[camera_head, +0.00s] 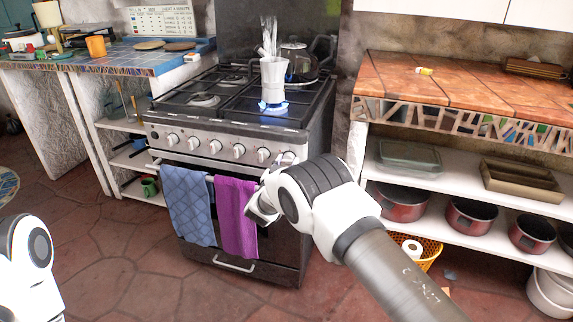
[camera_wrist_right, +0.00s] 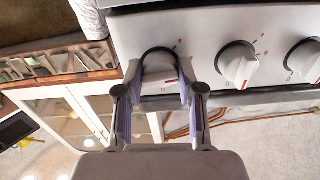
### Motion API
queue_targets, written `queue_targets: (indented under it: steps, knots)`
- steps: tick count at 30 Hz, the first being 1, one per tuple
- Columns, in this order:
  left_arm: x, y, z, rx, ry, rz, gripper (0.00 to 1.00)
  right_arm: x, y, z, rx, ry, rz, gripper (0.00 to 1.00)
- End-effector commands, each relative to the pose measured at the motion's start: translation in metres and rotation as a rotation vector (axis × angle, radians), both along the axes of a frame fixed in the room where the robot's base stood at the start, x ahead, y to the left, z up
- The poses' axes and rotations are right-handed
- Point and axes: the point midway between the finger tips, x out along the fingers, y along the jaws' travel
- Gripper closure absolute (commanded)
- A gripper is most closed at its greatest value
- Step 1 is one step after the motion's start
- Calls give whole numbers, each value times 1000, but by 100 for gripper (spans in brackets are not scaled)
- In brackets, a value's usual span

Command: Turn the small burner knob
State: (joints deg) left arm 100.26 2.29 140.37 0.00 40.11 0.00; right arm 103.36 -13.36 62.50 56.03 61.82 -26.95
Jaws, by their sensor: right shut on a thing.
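The stove (camera_head: 225,140) has a row of several white knobs along its front panel. My right gripper (camera_wrist_right: 158,88) is at the right end of this row and is shut on the end knob (camera_wrist_right: 160,68), with one finger on each side of it. In the head view my wrist and hand cover part of that corner. The neighbouring knob (camera_wrist_right: 237,66) is free of the fingers. Only part of my left arm shows at the lower left of the head view; its gripper is out of view.
A moka pot (camera_head: 273,80) stands on the front right burner over a blue flame (camera_head: 272,107). A blue towel (camera_head: 188,205) and a purple towel (camera_head: 236,215) hang on the oven handle. A shelf counter (camera_head: 450,85) stands at the right.

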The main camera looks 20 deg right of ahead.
Motion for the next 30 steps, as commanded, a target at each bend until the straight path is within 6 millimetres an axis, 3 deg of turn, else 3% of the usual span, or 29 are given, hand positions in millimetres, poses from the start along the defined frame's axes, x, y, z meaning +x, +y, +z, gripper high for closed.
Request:
queue_targets:
  steps: [30]
  knots:
    - [0,0,-25,0,0,0,100,1,1,0,724,-489,1,97]
